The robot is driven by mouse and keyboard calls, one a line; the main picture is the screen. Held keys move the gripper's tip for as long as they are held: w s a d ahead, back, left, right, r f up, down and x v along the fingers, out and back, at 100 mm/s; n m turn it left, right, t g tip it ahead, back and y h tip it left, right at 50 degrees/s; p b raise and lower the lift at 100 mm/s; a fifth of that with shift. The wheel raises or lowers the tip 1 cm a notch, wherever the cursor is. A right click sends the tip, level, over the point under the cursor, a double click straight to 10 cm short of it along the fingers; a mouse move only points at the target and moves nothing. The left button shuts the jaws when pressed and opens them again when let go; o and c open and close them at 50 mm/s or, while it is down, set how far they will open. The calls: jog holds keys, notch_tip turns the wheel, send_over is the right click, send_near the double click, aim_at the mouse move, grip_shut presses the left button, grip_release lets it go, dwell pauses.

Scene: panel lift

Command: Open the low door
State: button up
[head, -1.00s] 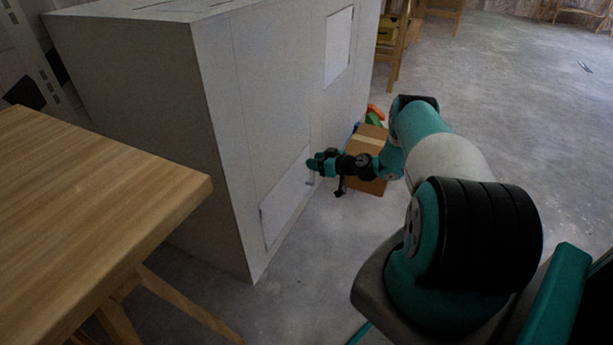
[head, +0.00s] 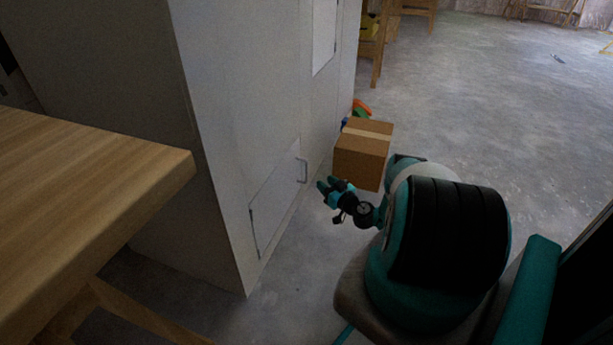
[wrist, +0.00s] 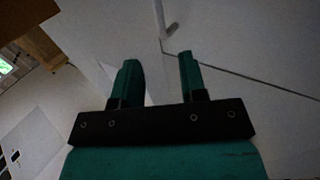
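The low door (head: 275,206) is a white panel near the floor in the side of a big white cabinet, and it looks closed. Its grey bar handle (head: 302,171) stands upright at the door's far edge. My gripper (head: 327,186) is just right of the handle, apart from it. In the wrist view my gripper (wrist: 160,75) has its two teal fingers spread with nothing between them. The handle (wrist: 165,22) shows there beyond the fingertips, at the top, and a dark door seam runs off to the right.
A cardboard box (head: 362,153) stands on the floor behind my gripper, near the cabinet. A wooden table (head: 85,190) fills the left. A higher panel (head: 324,35) is in the same cabinet face. The floor at the right is open.

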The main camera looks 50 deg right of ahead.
jog(key=w+b, duration=0.1)
jog(key=b, duration=1.1)
send_over(307, 180)
jog(key=shift+w+d, duration=0.2)
jog(key=shift+w, duration=0.05)
jog(key=shift+c, duration=0.5)
grip_shut()
